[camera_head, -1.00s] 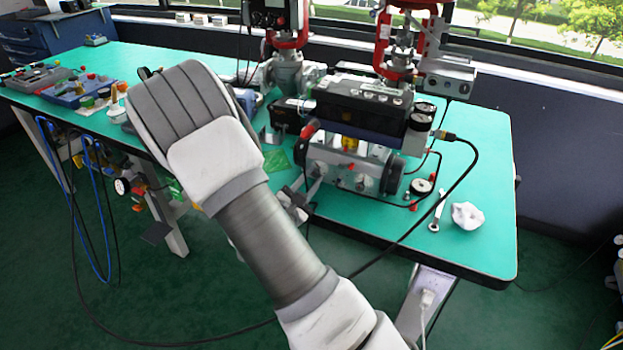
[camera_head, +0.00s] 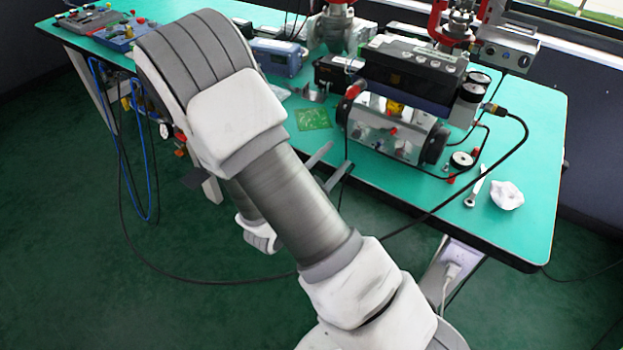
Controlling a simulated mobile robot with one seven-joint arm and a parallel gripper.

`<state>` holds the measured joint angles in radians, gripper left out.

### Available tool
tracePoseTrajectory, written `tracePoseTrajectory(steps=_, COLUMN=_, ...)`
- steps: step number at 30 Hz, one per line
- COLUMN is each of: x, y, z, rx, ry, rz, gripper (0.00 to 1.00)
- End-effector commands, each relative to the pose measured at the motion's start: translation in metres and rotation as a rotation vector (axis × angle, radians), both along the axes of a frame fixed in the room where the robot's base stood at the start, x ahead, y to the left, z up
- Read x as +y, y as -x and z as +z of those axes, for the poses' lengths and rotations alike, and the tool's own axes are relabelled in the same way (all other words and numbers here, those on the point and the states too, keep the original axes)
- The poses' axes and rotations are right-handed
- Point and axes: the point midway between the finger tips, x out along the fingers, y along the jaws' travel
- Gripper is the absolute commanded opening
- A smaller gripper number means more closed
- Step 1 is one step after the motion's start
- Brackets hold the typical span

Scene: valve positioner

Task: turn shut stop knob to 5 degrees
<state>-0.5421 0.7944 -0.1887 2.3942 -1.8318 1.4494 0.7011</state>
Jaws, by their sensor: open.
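A valve unit with a black box (camera_head: 405,72) on a silver cylindrical body (camera_head: 380,128) stands on the green bench. Small red fittings show on its front, and a red-tipped part (camera_head: 356,88) sticks out at its left end. I cannot make out which part is the shut stop knob, nor any degree scale. My gripper (camera_head: 340,154) shows only in part, past the right side of my arm. Its two grey fingers are apart and empty, in front of the bench's front edge, left of and below the unit. My arm hides the rest of the hand.
A black cable (camera_head: 520,140) loops from the unit over the front edge. A green board (camera_head: 312,119) and blue device (camera_head: 277,57) lie left.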

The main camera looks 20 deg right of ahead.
Motion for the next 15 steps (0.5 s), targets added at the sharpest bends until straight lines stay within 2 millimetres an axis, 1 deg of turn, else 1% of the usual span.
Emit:
tracePoseTrajectory(steps=1, x=0.011, y=0.008, z=0.001, rx=0.003, ry=0.001, rz=0.006, gripper=0.56)
tracePoseTrajectory(steps=3, x=0.025, y=0.018, z=0.001, rx=0.003, ry=0.001, rz=0.006, gripper=0.56)
tracePoseTrajectory(steps=7, x=0.047, y=0.035, z=0.001, rx=0.002, ry=0.001, rz=0.006, gripper=0.56)
tracePoseTrajectory(steps=12, x=0.066, y=0.051, z=0.0, rx=0.001, ry=0.001, rz=0.002, gripper=0.56)
tracePoseTrajectory(steps=15, x=0.071, y=0.056, z=0.0, rx=0.001, ry=0.0, rz=0.001, gripper=0.56)
